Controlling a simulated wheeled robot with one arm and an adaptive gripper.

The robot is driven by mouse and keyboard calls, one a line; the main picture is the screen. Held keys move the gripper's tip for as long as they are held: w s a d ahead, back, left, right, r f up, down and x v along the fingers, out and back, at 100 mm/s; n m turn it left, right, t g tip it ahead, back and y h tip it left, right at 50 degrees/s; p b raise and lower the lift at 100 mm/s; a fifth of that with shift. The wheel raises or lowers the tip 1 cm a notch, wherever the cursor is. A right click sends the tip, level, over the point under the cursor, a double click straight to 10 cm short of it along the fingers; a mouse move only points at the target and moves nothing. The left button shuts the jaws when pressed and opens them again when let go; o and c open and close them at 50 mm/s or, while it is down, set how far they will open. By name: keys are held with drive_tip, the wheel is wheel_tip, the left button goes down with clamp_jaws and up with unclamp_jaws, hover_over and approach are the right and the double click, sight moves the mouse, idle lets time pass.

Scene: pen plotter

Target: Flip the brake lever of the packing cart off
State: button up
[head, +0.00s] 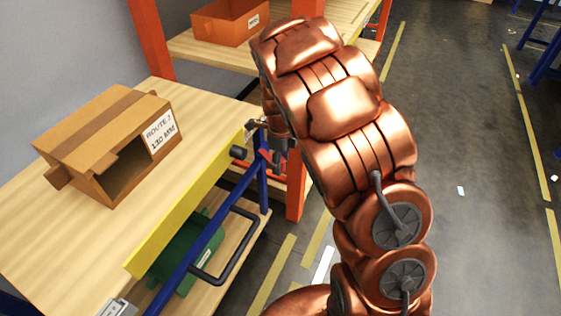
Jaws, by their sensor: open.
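The packing cart has a wooden top (50,215), a yellow front edge (190,205) and a blue frame (195,250). A small red part with a dark rounded knob (238,152) beside it sits near the cart's far front corner. It may be the brake lever, but its position is hard to read. My copper arm fills the middle of the head view. My gripper (279,150) is at that corner, close to the red part, and mostly hidden by the arm. It is open; I cannot tell whether it touches anything.
An open cardboard box (95,140) stands on the cart top. A black handle (235,258) sticks out from the cart's front, and a green bin (185,255) sits on the lower shelf. An orange post and a shelf with an orange bin (230,22) stand behind.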

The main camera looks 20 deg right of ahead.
wheel_tip(320, 180, up, 12)
drive_tip(key=shift+f, duration=0.25)
idle(0.8)
